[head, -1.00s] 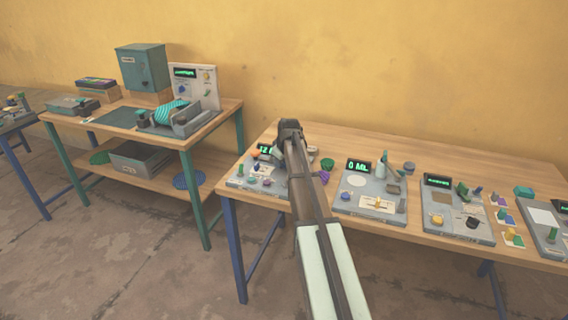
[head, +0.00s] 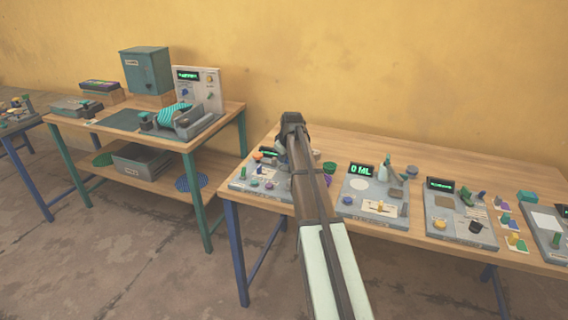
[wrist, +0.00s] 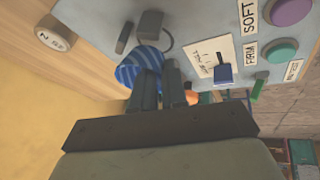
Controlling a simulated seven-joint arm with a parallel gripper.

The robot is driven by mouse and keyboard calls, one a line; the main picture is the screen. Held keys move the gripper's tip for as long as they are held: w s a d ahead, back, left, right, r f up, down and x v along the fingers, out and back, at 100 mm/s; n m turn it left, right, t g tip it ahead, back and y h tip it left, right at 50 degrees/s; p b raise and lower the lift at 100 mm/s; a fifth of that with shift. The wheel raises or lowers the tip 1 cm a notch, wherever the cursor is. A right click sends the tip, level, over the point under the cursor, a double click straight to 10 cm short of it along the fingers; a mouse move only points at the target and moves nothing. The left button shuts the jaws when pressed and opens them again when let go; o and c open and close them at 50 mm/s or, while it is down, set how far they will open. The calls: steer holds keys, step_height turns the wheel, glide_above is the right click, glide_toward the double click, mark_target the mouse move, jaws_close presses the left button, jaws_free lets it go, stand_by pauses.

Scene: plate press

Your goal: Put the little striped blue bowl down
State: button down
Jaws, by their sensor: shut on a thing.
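The little striped blue bowl (wrist: 139,67) shows in the wrist view at the tips of my gripper (wrist: 158,78). The gripper is shut on it, and the fingers hide part of the bowl. Behind the bowl in that view is the grey panel with buttons; I cannot tell whether the bowl touches it. In the head view my arm stretches over the left end of the near bench and covers most of the gripper and bowl.
The grey panel (wrist: 205,18) carries a purple button (wrist: 291,11), a green button (wrist: 282,50) and a blue lever (wrist: 222,73). A green cup (head: 329,167) stands right of my arm, near more panels.

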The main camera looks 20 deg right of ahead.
mark_target(376, 188)
step_height(376, 188, up, 5)
steer(key=shift+r, duration=0.1)
steer(key=shift+d+r, duration=0.15)
steer(key=shift+r, duration=0.2)
steer(key=s+d+r+m+h, duration=0.1)
steer(key=s+d+m, duration=0.1)
steer(key=s+d, duration=0.85)
steer(key=s+d+r+m, duration=0.1)
steer(key=s+d+m, duration=0.1)
steer(key=s+d, duration=0.8)
steer(key=shift+f+n+y, duration=0.6)
steer(key=shift+f+n, duration=0.05)
steer(key=shift+n, duration=1.45)
steer(key=shift+s+a+f, duration=0.1)
steer(key=shift+s+f, duration=0.05)
steer(key=shift+f, duration=2.3)
steer(key=shift+s+f, duration=0.1)
steer(key=shift+f, duration=2.35)
steer(key=shift+f, duration=0.1)
